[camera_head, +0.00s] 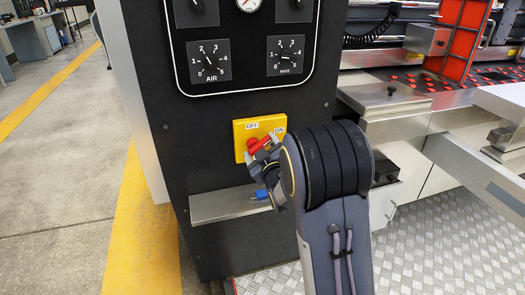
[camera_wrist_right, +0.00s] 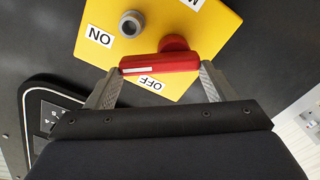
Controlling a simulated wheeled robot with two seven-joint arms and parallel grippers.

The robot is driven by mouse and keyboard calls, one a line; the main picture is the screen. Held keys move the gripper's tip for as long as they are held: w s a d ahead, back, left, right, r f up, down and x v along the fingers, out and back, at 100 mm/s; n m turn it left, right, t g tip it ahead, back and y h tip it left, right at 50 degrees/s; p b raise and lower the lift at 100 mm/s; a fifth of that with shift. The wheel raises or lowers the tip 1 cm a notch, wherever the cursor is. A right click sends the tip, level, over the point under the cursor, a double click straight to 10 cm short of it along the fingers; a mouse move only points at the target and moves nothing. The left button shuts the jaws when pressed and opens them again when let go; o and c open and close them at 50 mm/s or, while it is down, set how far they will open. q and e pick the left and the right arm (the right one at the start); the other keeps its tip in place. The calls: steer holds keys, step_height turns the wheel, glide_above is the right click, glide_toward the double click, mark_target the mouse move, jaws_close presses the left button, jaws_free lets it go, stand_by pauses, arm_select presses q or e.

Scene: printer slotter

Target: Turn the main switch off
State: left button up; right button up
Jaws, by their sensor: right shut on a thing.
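The main switch is a red handle (camera_head: 264,143) on a yellow plate (camera_head: 240,151) on the front of a black panel. The plate has an OFF label (camera_head: 252,126) at upper left and an ON label (camera_head: 279,131) at right. In the right wrist view the red handle (camera_wrist_right: 160,63) spans between the fingertips of my right gripper (camera_wrist_right: 159,68), which is shut on it. Its white-marked end is at the left, between the ON label (camera_wrist_right: 99,36) and OFF label (camera_wrist_right: 151,85). In the head view my right gripper (camera_head: 262,158) is partly hidden by its own wrist. My left gripper is not in view.
A grey round knob (camera_wrist_right: 131,23) sits on the plate near the ON label. A metal ledge (camera_head: 228,204) juts out below the plate, with a small blue item (camera_head: 262,194) near it. AIR (camera_head: 210,61) and RATE (camera_head: 286,56) dials are above. Open floor lies left.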

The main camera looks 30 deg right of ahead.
steer(key=n, duration=0.2)
steer(key=a+n, duration=0.1)
steer(key=n, duration=0.2)
steer(key=shift+w+r+n, duration=0.1)
steer(key=shift+n, duration=0.2)
steer(key=n, duration=0.5)
steer(key=shift+w+a, duration=0.1)
steer(key=shift+a, duration=0.3)
steer(key=shift+n, duration=0.4)
steer(key=o, duration=1)
steer(key=p+v, duration=0.1)
steer(key=v, duration=0.6)
steer(key=shift+s+a+p, duration=0.15)
steer(key=shift+s+p, duration=0.15)
steer(key=shift+s, duration=0.1)
